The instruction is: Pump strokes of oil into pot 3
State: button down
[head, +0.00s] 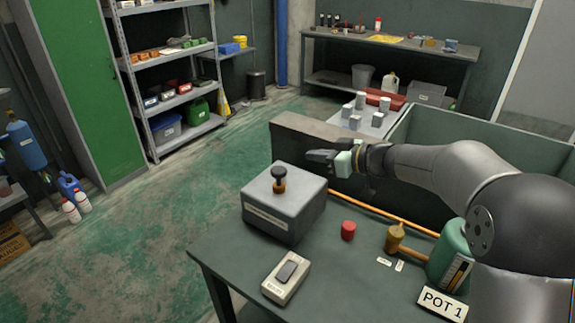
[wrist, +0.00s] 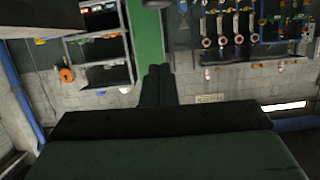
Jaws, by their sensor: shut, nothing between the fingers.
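A grey box (head: 275,217) with a black knob on a brass stem (head: 279,177) on its top stands on the dark bench; it looks like the oil pump. My gripper (head: 310,158) is shut and empty, held above and behind the box, to the right of the knob and apart from it. In the wrist view my shut fingers (wrist: 158,73) point at the far wall, and the pump does not show there. A green canister (head: 451,252) stands at the right, partly behind my arm, near a "POT 1" sign (head: 442,304). I cannot identify pot 3 in either view.
On the bench (head: 350,285) are a red cap (head: 348,230), a brass fitting (head: 394,238) and a light box with a grey rocker (head: 286,277). An orange pipe (head: 385,217) runs behind them. A low grey wall (head: 300,137) stands behind the pump.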

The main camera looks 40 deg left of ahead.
dwell(0.3)
jog(key=p, duration=0.5)
send_over(285, 172)
jog(key=f, duration=0.2)
jog(key=shift+a+f, duration=0.2)
jog(key=shift+f, duration=0.1)
jog(key=f, duration=0.2)
jog(key=shift+d+f, duration=0.3)
jog(key=shift+f, duration=0.05)
jog(key=shift+f+p, duration=0.35)
jog(key=shift+f, duration=0.4)
notch_tip(285, 172, down, 2)
jog(key=b, duration=0.5)
jog(key=shift+f, duration=0.1)
jog(key=f+b, duration=0.1)
jog(key=b, duration=0.3)
jog(key=shift+f+b, duration=0.15)
jog(key=shift+b, duration=0.2)
jog(key=shift+d, duration=0.1)
